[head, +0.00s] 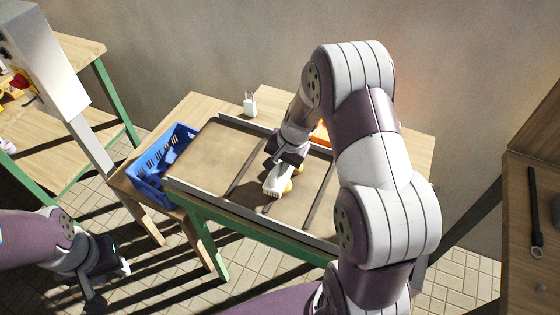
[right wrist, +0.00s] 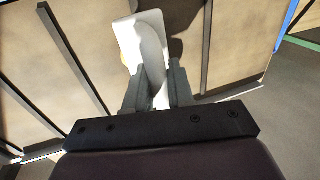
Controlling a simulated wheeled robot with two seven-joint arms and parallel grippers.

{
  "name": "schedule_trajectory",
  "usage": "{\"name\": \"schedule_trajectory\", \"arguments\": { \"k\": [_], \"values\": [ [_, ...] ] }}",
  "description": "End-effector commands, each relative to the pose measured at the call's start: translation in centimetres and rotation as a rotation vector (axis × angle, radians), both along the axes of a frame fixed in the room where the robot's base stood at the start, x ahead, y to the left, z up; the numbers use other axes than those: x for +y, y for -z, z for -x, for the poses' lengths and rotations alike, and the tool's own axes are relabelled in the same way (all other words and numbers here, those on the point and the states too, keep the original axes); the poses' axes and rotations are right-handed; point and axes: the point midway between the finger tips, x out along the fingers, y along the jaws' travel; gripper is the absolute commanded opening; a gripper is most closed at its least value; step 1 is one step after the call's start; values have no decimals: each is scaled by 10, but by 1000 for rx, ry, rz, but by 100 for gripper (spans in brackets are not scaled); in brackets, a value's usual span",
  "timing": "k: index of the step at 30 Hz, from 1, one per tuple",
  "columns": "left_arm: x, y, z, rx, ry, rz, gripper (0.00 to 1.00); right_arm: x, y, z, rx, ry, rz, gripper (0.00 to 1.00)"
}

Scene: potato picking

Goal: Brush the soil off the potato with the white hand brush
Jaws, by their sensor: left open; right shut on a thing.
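My right gripper (head: 288,160) is shut on the white hand brush (head: 275,184) above the brown tray-like tabletop (head: 208,152). The brush shows between the two fingers of the right gripper (right wrist: 157,88) in the right wrist view, its white body (right wrist: 150,48) pointing away from the wrist. A yellowish potato (head: 289,186) shows beside the brush, mostly hidden by it; I cannot tell whether they touch. Soil on it is too small to make out. My left gripper (head: 122,268) is open and empty at the lower left, away from the table.
A blue crate (head: 146,188) stands left of the tabletop. Dark bars (head: 320,196) cross the tabletop. A small white object (head: 250,104) stands on the back edge. An orange thing (head: 321,134) shows behind my right arm. Another bench (head: 70,170) is at the left.

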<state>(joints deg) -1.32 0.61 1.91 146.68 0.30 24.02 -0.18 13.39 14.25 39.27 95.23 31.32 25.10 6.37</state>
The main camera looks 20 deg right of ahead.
Motion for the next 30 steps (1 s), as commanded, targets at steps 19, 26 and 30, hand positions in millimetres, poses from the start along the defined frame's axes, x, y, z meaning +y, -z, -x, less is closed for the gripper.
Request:
{"name": "schedule_trajectory", "arguments": {
  "k": [19,26,30],
  "values": [
    [0,-62,0,0,0,0,40,0,-72,-1,-2,1,1,0],
    [0,-60,0,0,0,0,40,0,-71,-1,-1,0,0,0],
    [0,-60,0,0,0,0,40,0,-71,-1,-1,0,0,0]
  ]
}}
